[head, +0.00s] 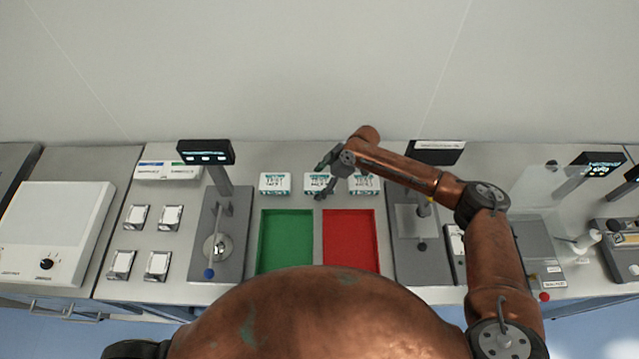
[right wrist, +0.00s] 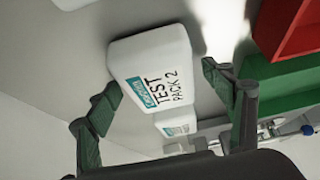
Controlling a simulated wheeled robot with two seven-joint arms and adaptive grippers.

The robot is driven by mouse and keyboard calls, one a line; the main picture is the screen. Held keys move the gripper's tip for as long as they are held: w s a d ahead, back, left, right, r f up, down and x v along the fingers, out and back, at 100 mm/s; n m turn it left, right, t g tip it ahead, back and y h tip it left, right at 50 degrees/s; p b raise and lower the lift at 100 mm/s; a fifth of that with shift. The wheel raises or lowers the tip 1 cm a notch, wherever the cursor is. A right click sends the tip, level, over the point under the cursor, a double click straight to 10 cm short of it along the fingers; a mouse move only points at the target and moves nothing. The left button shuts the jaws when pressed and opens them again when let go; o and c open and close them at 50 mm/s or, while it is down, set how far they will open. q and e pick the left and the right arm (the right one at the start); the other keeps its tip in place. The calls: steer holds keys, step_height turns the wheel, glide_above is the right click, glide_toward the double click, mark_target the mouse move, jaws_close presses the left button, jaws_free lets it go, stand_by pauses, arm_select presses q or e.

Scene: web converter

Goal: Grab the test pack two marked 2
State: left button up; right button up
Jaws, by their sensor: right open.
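Three white test packs with teal labels stand in a row at the back of the counter. In the right wrist view the nearest pack (right wrist: 155,75) reads "TEST PACK 2". It appears to be the middle pack (head: 314,181) in the head view. My right gripper (head: 322,178) is open at this middle pack, and in the right wrist view its fingers (right wrist: 160,88) are on either side of the pack. I cannot tell whether they touch it. The left pack (head: 275,183) and right pack (head: 365,184) stand beside it. My left gripper is not in view.
A green tray (head: 261,240) and a red tray (head: 376,240) lie in front of the packs. A device with a display (head: 206,152) stands left, near several small white-topped blocks (head: 136,217). My right arm passes over equipment on the right. The wall is close behind.

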steer(key=shift+c, duration=0.5)
steer(key=c, duration=1.3)
